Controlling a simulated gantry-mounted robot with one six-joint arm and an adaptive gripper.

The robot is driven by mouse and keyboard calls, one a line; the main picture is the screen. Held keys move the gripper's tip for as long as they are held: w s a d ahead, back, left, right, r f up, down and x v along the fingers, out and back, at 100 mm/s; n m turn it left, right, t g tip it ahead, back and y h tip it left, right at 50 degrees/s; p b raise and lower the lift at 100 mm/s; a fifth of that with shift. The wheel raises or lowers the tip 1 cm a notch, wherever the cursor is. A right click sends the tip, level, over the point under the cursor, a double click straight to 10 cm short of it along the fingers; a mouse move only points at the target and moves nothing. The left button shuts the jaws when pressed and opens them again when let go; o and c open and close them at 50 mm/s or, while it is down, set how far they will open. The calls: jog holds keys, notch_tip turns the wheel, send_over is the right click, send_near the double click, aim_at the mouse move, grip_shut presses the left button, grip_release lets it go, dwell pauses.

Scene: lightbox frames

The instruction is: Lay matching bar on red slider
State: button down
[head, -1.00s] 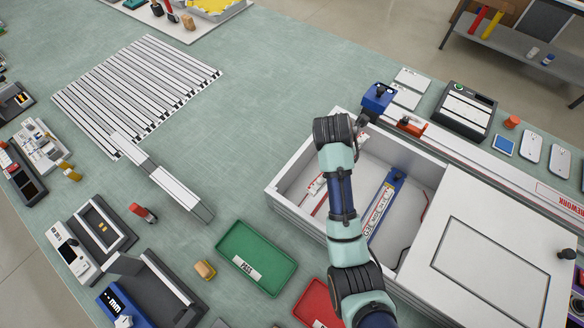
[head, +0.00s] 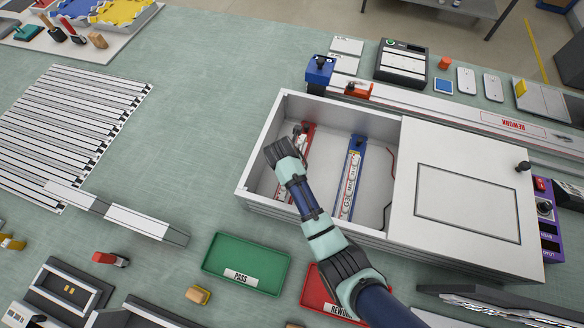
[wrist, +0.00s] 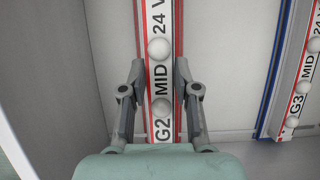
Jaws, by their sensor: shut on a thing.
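A long white bar with red edges (wrist: 159,25), marked G2 MID 24 V and studded with pale domes, runs between my fingers in the wrist view. It lies along the left part of the open white box in the head view (head: 308,138), partly hidden by my arm. My gripper (wrist: 158,75) is shut on this bar, one finger at each side. I cannot tell whether the bar is lifted off the box floor. A blue-edged bar marked G3 (head: 350,180) lies to its right. The orange-red slider (head: 358,90) sits on the rail behind the box, right of the blue slider (head: 320,72).
The box's left wall (head: 262,150) and back wall stand close around my gripper. A white lid (head: 465,180) covers the box's right part. Green PASS (head: 246,263) and red REWORK (head: 318,290) trays lie in front. The long rail (head: 450,120) runs behind.

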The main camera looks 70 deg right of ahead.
jog(key=shift+f+b, duration=0.45)
jog(key=shift+f, duration=1.65)
jog(key=shift+f, duration=0.1)
jog(key=c, duration=0.9)
grip_release()
jog(key=shift+o, duration=0.3)
jog(key=p+v, duration=0.2)
jog(key=v, duration=1)
jog(key=shift+p, duration=0.4)
